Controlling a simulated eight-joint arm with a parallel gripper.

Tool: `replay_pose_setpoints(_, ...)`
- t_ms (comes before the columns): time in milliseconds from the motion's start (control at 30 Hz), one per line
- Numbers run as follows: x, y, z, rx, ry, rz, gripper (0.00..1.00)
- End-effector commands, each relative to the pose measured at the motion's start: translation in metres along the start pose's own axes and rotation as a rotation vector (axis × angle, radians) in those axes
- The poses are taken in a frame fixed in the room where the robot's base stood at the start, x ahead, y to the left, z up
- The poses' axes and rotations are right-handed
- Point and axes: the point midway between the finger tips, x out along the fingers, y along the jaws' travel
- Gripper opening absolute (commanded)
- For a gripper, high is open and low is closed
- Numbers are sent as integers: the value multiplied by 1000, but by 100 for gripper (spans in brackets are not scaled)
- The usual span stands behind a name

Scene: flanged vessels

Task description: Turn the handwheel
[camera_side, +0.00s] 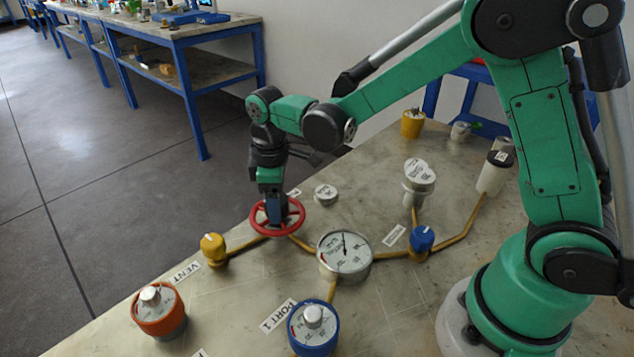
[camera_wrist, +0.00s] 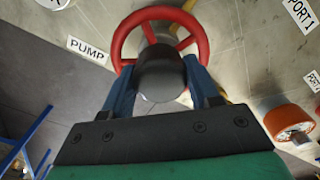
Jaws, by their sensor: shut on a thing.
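The red handwheel (camera_side: 292,228) lies flat above the bench beside the brass pipe, below my wrist. In the wrist view the handwheel (camera_wrist: 202,40) shows its rim, spokes and a dark round hub (camera_wrist: 160,74). My gripper (camera_side: 270,205) points down at the wheel from above. In the wrist view my gripper (camera_wrist: 162,85) has its two blue fingers on either side of the hub, shut on the handwheel. The fingertips are partly hidden behind the hub and rim.
A round gauge (camera_side: 344,254) stands right of the wheel, with a yellow-knobbed valve (camera_side: 213,248) to its left. A blue valve (camera_side: 422,240), orange vessel (camera_side: 159,310) and blue vessel (camera_side: 313,328) stand around. A PUMP label (camera_wrist: 87,49) lies near the wheel.

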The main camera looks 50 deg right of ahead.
Motion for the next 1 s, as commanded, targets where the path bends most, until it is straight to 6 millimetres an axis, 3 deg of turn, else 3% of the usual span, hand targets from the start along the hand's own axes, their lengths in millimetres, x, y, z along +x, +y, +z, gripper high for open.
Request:
replay_pose_setpoints(267, 0, 0, 0, 172, 0, -2, 2)
replay_pose_setpoints(1000, 0, 0, -1, 871, 1, -1, 2)
